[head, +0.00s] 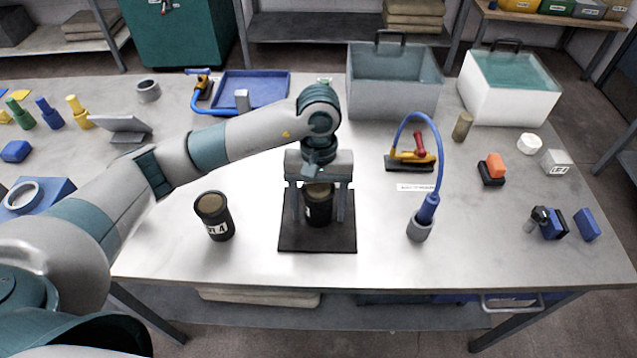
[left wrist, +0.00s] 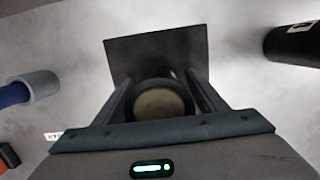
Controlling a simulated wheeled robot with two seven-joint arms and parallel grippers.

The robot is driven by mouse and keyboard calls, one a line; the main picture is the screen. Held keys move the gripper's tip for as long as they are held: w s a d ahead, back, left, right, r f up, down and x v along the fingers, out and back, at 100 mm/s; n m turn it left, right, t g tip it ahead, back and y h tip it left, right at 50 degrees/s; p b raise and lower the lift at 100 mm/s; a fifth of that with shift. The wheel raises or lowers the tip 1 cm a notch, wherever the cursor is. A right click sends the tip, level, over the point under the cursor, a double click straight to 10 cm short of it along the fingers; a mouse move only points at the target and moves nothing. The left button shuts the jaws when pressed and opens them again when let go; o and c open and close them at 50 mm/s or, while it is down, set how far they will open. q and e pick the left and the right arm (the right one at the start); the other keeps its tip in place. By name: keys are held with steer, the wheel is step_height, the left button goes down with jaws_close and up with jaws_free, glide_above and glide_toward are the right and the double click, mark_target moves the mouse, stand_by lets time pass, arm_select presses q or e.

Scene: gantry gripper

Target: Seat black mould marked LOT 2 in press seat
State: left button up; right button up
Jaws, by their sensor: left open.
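My left gripper (head: 319,212) points down over a black square plate (head: 318,243) at the front middle of the table. It is open, with one finger on each side of a black mould (head: 319,211) with a tan top. That mould stands upright on the plate; its label is mostly hidden, so I cannot read its number. The left wrist view shows its round top (left wrist: 160,107) between the fingers. A second black mould (head: 214,217), whose label reads as 4, stands upright to the left, off the plate. I cannot tell for certain which thing is the press seat.
A blue block with a grey ring (head: 22,196) stands at the far left. A blue-handled tool with a looped hose (head: 428,209) stands upright in a grey socket to the right. Grey (head: 394,88) and white (head: 508,97) bins stand at the back.

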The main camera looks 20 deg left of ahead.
arm_select(q)
steer(key=shift+w+r+b, duration=0.1)
steer(key=shift+r+b, duration=0.35)
steer(key=shift+r, duration=0.1)
steer(key=r+b, duration=0.1)
steer(key=r, duration=0.2)
steer(key=w+r+b, duration=0.1)
steer(key=r, duration=0.2)
steer(key=r+b, duration=0.1)
steer(key=r, duration=0.2)
steer(key=shift+w+a+r, duration=0.15)
steer(key=shift+a, duration=0.05)
steer(key=shift+w+r+b, duration=0.1)
steer(key=shift+r+b, duration=0.3)
steer(key=shift+r, duration=0.4)
arm_select(e)
steer(key=shift+t, duration=0.5)
steer(key=w+f, duration=0.1)
steer(key=w+a+f, duration=0.1)
steer(key=w+f, duration=0.1)
steer(key=shift+w+a+f, duration=0.2)
steer(key=shift+a+f, duration=0.1)
